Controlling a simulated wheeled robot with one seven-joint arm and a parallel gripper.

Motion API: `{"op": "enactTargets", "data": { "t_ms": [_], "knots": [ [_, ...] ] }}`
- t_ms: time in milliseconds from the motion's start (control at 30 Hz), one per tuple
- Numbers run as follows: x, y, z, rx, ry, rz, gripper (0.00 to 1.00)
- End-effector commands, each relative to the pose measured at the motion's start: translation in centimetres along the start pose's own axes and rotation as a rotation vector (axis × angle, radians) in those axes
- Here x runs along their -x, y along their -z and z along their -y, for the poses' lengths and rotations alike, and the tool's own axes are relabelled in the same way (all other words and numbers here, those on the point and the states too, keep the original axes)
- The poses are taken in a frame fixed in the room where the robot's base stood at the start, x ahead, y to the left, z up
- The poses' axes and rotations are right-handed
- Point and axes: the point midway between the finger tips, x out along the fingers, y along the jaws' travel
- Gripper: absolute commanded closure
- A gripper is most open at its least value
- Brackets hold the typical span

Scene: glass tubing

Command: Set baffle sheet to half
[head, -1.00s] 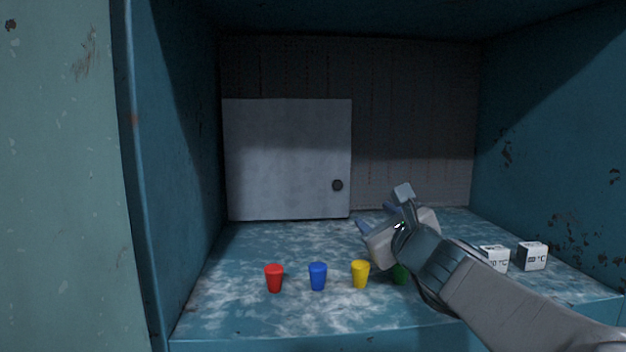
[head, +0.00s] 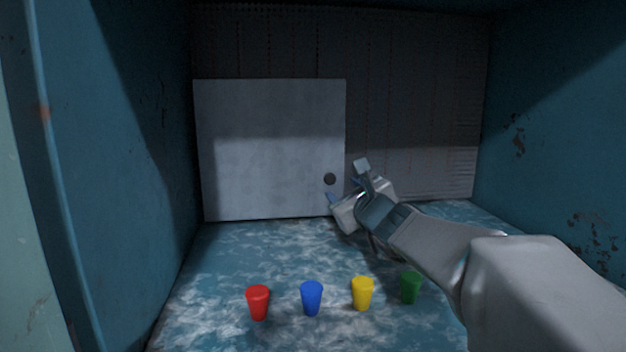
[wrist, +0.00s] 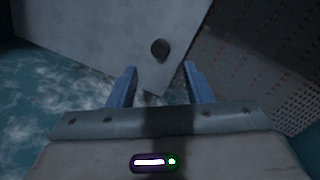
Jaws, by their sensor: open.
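The baffle sheet (head: 265,145) is a flat pale grey panel standing upright against the back wall. It covers the left part of that wall and leaves the right part bare. Its dark round knob (head: 330,179) sits near its right edge, in the lower half. My gripper (head: 342,190) is beside the knob, at the sheet's lower right. In the wrist view, the open blue fingers (wrist: 158,88) point toward the sheet (wrist: 105,40). The knob (wrist: 160,49) shows ahead of the gap between the fingertips, apart from them.
Red (head: 258,302), blue (head: 311,298), yellow (head: 363,293) and green (head: 410,287) cups stand in a row on the mottled floor (head: 235,260). The perforated back wall (head: 425,120) is bare to the right of the sheet. Blue side walls (head: 560,130) enclose the space.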

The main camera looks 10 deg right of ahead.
Motion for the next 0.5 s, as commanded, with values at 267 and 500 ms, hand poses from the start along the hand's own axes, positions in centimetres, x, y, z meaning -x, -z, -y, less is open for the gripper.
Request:
{"op": "enactTargets", "data": {
  "t_ms": [267,500],
  "knots": [
    [-4.6,0.0,0.1,-0.002,0.000,-0.002,0.54],
    [-6.6,0.0,0.1,-0.001,0.001,-0.001,0.54]
  ]
}}
